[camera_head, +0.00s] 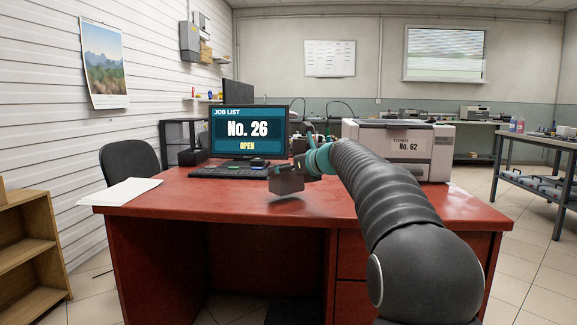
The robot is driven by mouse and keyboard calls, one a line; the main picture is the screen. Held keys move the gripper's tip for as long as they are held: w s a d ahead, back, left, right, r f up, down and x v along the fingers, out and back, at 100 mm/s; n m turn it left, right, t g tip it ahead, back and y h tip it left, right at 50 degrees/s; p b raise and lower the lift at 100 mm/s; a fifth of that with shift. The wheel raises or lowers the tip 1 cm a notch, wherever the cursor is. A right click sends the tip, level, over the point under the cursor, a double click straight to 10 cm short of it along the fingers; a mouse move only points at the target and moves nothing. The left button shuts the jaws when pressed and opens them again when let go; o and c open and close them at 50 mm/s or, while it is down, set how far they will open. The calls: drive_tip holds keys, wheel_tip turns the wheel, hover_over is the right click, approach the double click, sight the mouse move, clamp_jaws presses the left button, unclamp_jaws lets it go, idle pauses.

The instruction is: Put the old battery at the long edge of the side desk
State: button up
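A dark grey block (287,184) hangs at the end of my arm, slightly tilted, just above the red desk (220,197); a faint shadow lies below it. No label shows on it, so I cannot tell for certain that it is the old battery. My gripper (290,171) appears closed on its top, but the fingers are small and partly hidden by the wrist. The red desk fills the middle of the view, its long front edge toward me. I cannot tell if this is the side desk.
On the desk stand a monitor (248,131) reading "No. 26 OPEN", a keyboard (228,172), papers (124,192) and a toner box (412,160) marked "No. 62". A chair (130,163) stands left, a metal bench (540,185) right, a wooden shelf (25,240) front left.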

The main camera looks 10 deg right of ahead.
drive_tip(key=shift+f, duration=0.7)
drive_tip(key=shift+f, duration=0.1)
drive_tip(key=o, duration=1.5)
drive_tip(key=shift+f+b, duration=0.25)
drive_tip(key=shift+b, duration=0.05)
drive_tip(key=shift+c, duration=0.2)
drive_tip(key=shift+r, duration=0.1)
drive_tip(key=shift+s+d+r, duration=0.1)
drive_tip(key=shift+s, duration=0.05)
drive_tip(key=v, duration=1.1)
drive_tip(key=shift+s+d, duration=0.15)
drive_tip(key=shift+s, duration=0.15)
drive_tip(key=shift+r, duration=0.1)
